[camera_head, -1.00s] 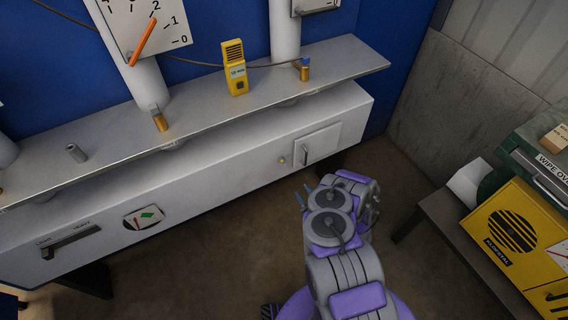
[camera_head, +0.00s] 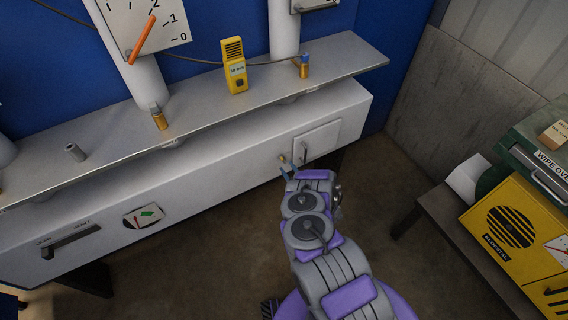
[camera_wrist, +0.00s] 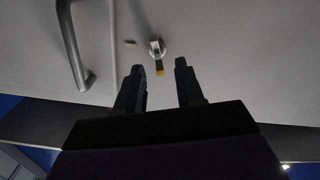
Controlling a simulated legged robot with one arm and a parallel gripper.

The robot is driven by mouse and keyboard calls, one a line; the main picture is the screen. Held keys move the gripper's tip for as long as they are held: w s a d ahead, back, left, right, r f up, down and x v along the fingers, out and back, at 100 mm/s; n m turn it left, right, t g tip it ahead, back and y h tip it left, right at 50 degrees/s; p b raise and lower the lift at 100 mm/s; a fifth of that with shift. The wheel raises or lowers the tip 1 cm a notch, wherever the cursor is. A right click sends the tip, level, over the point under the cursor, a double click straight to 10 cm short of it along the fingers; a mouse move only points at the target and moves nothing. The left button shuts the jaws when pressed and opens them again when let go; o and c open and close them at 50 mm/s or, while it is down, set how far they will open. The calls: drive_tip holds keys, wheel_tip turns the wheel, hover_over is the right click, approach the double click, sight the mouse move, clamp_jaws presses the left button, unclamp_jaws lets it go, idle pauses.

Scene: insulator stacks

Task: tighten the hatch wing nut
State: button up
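The hatch wing nut (camera_head: 283,158) is a small brass-coloured piece on the front of the white cabinet, just left of the square hatch (camera_head: 325,136). In the wrist view, the wing nut (camera_wrist: 156,47) appears as a pale metal knob with a yellow-tipped tab pointing down toward my gripper. My gripper (camera_wrist: 159,67) is open. Its two dark fingers stand apart on either side of the tab's line, just short of the knob, with nothing held. In the head view my gripper (camera_head: 287,170) is close to the wing nut; contact cannot be told.
The hatch handle (camera_wrist: 73,45) curves at the left of the wrist view. A grey shelf (camera_head: 205,102) juts out above the cabinet and carries a yellow meter (camera_head: 235,66). A dark table with a yellow box (camera_head: 514,232) stands at the right. Floor between is clear.

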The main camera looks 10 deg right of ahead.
sight(284, 162)
drive_tip(key=shift+b+x, duration=0.3)
drive_tip(key=shift+x, duration=1.75)
drive_tip(key=shift+d, duration=0.15)
clamp_jaws()
